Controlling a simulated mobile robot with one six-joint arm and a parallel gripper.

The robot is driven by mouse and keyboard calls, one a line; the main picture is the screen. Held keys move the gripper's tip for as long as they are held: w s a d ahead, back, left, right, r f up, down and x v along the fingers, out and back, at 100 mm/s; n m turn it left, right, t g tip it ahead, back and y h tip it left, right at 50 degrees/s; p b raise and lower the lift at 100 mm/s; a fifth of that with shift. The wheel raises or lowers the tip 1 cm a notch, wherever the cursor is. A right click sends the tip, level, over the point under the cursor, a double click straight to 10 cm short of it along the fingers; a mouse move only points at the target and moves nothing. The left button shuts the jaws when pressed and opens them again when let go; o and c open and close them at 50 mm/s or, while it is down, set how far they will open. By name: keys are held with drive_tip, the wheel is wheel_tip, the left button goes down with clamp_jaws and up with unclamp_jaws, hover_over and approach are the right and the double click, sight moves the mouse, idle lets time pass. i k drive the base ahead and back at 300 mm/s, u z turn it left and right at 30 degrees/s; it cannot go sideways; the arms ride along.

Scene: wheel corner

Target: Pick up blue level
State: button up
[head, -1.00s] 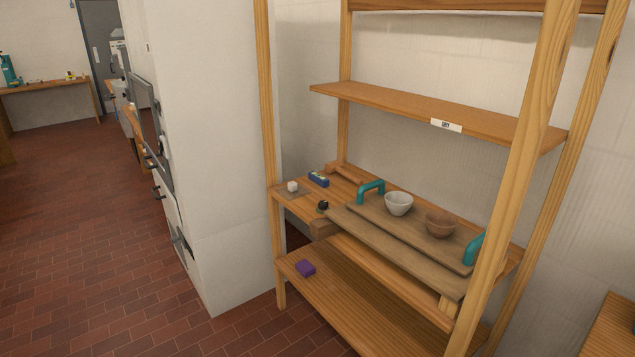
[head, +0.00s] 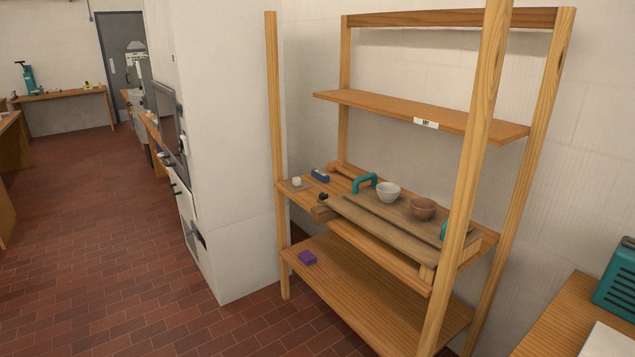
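The blue level (head: 320,175) is a small blue block with a light patch, lying on the middle shelf (head: 289,197) of a wooden rack, towards its left end. A small white cube (head: 296,182) is close to its left, and a wooden roller-like piece (head: 345,170) lies just behind and to its right. Nothing covers the level in the head view. My gripper does not show in this view.
A board with teal handles (head: 364,182) carries a white bowl (head: 388,192) and a brown bowl (head: 423,209). Rack posts (head: 277,150) stand in front. A purple block (head: 307,258) lies on the bottom shelf. The tiled floor (head: 90,230) at left is clear.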

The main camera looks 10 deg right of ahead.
sight(316, 173)
drive_tip(key=u, duration=0.4)
drive_tip(key=i, duration=0.55)
drive_tip(key=u, duration=0.9)
drive_tip(key=i, duration=2.45)
drive_tip(key=z, duration=0.4)
